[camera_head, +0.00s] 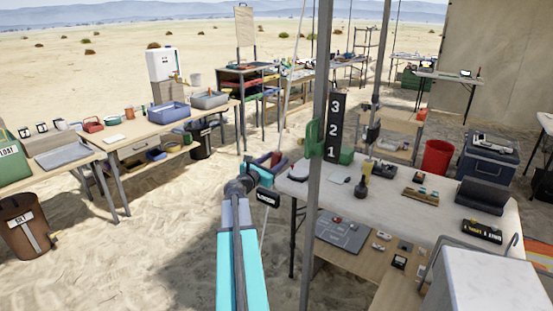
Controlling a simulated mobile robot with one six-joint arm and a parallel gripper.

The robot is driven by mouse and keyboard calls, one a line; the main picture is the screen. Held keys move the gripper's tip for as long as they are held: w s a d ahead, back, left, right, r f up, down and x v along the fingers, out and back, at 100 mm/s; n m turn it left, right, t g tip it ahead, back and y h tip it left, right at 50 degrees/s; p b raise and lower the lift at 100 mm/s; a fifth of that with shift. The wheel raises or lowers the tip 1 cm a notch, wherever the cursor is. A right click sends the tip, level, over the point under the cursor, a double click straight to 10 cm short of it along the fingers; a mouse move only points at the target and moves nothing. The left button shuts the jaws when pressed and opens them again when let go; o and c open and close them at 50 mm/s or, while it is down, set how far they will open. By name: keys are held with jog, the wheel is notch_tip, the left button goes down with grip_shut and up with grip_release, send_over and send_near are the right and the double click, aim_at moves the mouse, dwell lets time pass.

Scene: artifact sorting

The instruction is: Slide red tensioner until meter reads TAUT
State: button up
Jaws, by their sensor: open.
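My gripper (267,167) is at the end of my cyan arm, left of the grey post, over the sand. A small red piece (276,158), probably the tensioner, shows at my gripper's fingers, close to a pale slanting line (286,103). My gripper is open; I cannot tell whether its fingers touch the red piece. A small black plate with white lettering (268,198), probably the meter, sits just below my gripper. Its lettering is too small to read surely. My gripper hides part of the line and the red piece.
A grey post (318,120) rises close to the right of my gripper, with a numbered black board (335,127) beside it. A white-topped table (400,215) with several small items fills the right. Wooden tables (160,128) stand at the left. Open sand (150,230) lies between.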

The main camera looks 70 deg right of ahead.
aim_at(277, 153)
jog(key=shift+s+d, duration=0.1)
jog(key=shift+d, duration=0.45)
grip_shut()
jog(key=shift+s+r+p, duration=0.15)
jog(key=shift+r+p, duration=0.3)
jog(key=shift+r, duration=0.3)
jog(key=shift+s+r+p, duration=0.1)
jog(key=shift+r+p, duration=0.3)
jog(key=shift+r, duration=0.3)
grip_release()
jog(key=shift+a+f, duration=0.1)
jog(key=shift+a, duration=0.05)
